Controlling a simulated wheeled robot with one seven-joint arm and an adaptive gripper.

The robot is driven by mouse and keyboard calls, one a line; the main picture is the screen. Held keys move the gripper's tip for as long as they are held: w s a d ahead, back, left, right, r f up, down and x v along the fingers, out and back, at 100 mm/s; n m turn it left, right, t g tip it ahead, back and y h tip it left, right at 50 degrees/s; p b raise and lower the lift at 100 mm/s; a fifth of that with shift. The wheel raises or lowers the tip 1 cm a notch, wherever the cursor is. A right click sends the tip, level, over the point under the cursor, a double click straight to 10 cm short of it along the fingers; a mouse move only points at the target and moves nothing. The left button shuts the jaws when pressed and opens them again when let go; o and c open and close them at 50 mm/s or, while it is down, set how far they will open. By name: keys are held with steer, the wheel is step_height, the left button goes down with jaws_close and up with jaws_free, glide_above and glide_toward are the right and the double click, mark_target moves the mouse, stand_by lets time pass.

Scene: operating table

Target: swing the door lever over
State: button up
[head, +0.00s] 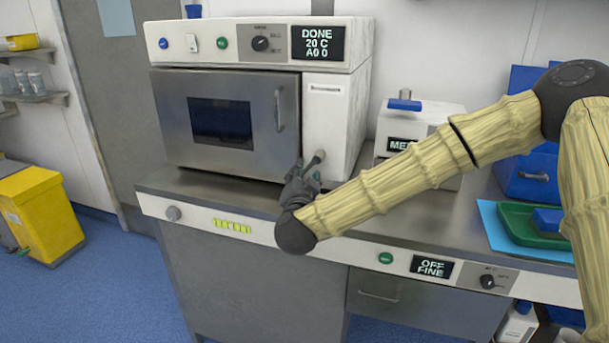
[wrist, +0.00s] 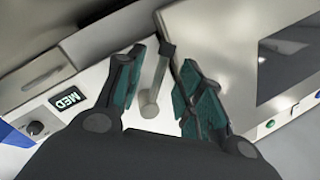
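The door lever (head: 318,158) is a short grey bar on the white panel at the right of the steriliser's closed door (head: 228,120). In the wrist view the lever (wrist: 156,83) has a round pivot and a dark tip, and it stands between my two fingers. My gripper (head: 307,174) is at the lever in the head view and partly hides it. In the wrist view my gripper (wrist: 161,60) is open, with teal finger pads on both sides of the lever. A gap shows on each side, so I see no clear grip.
The steriliser's display (head: 318,43) reads DONE, 20 C. A vertical door handle (head: 279,110) stands left of the lever. A green tray (head: 530,224) lies farther right on the counter.

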steer(key=shift+w, duration=0.35)
steer(key=shift+c, duration=0.2)
jaws_close()
